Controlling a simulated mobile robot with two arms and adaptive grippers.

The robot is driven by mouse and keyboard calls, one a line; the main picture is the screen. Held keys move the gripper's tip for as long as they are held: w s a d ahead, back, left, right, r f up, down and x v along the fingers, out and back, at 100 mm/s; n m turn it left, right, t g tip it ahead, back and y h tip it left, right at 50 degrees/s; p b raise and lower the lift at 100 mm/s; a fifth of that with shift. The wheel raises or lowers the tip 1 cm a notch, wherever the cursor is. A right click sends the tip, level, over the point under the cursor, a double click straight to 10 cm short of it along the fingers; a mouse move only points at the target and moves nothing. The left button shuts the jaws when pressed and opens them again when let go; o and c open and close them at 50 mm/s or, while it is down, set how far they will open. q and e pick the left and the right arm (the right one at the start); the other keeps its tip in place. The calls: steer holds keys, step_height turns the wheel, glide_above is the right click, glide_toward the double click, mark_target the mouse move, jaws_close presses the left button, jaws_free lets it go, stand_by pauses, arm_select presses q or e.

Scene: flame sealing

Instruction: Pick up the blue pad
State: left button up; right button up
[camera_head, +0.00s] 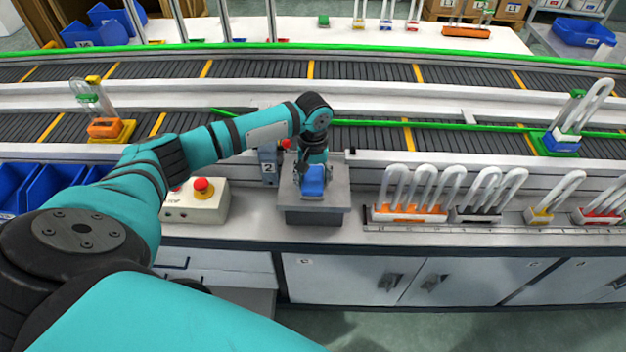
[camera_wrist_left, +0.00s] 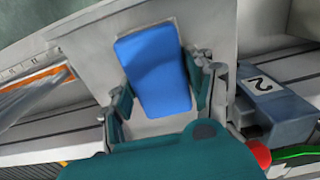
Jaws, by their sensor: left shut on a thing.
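The blue pad (camera_head: 313,181) is at the grey metal block (camera_head: 298,205) in the middle of the workbench. In the left wrist view the blue pad (camera_wrist_left: 153,70) lies between the two fingers of my left gripper (camera_wrist_left: 160,95). In the head view my left gripper (camera_head: 312,172) reaches down over the block and is shut on the pad. I cannot tell whether the pad touches the block's top. My right gripper is in neither view.
A control box with a red button (camera_head: 203,187) stands left of the block. A grey post marked 2 (camera_head: 268,165) stands close behind it. Racks of glass U-tubes (camera_head: 408,214) line the bench to the right. Conveyors (camera_head: 380,75) run behind.

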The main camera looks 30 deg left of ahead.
mark_target(309, 177)
arm_select(q)
steer(key=shift+r, duration=0.5)
steer(key=shift+s+a+r+b, duration=0.2)
steer(key=shift+r+b, duration=0.1)
steer(key=shift+r, duration=0.3)
steer(key=shift+s+a+r+b, duration=0.1)
steer(key=shift+s+r+b, duration=0.15)
steer(key=shift+r, duration=0.35)
steer(key=s+a+b, duration=0.1)
steer(key=s+a, duration=0.2)
steer(key=s, duration=0.3)
steer(key=s+a+r+b, duration=0.1)
steer(key=s+a, duration=0.2)
steer(key=s, duration=0.4)
steer(key=shift+s+r+b, duration=0.25)
steer(key=shift+r+b, duration=0.05)
steer(key=shift+a, duration=0.1)
